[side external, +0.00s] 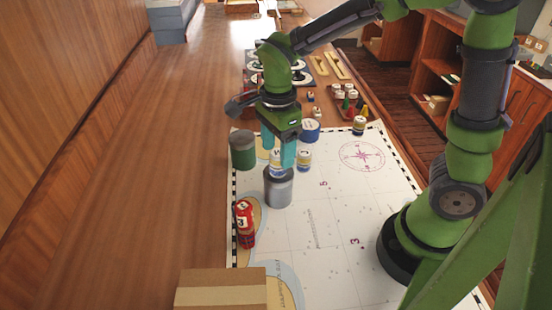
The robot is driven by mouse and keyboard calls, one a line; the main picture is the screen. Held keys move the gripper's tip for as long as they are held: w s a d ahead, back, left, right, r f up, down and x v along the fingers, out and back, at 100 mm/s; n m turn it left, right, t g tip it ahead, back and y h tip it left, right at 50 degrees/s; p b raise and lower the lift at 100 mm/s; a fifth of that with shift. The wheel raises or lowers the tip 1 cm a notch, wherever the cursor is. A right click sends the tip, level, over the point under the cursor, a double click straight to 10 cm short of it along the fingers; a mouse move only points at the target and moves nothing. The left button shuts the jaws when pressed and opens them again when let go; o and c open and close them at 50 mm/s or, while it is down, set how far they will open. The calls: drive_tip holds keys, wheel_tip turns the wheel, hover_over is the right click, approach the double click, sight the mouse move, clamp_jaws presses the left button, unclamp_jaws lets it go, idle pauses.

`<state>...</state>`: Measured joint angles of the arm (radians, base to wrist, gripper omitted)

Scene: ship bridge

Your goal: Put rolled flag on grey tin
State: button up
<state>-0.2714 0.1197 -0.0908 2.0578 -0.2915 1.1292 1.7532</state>
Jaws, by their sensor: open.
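The grey tin (278,190) stands upright on the chart. A small rolled flag (277,166) with a pale label appears upright at the tin's top, its lower end overlapping the tin's lid in the picture. My gripper (278,156) points down over it with teal fingers open, one to each side of this flag. The fingers partly hide the flag. Another rolled flag (304,158), pale with a yellowish end, stands just right of and behind the tin.
A green tin (243,152) stands at the left edge of the chart (335,205). A blue tin (310,131) and a blue-and-yellow rolled flag (359,126) are farther back. A cardboard box (220,289) sits in front. The chart's middle right is clear.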

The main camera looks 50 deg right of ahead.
sight(278, 153)
wheel_tip(278, 153, up, 8)
drive_tip(key=shift+r, duration=0.1)
drive_tip(key=s+d+r+n+t+y, duration=0.2)
drive_tip(key=s+n+t, duration=0.5)
drive_tip(key=n, duration=1)
drive_tip(key=shift+s+d+r+n, duration=0.3)
drive_tip(key=shift+s+d, duration=0.15)
drive_tip(key=shift+s, duration=0.7)
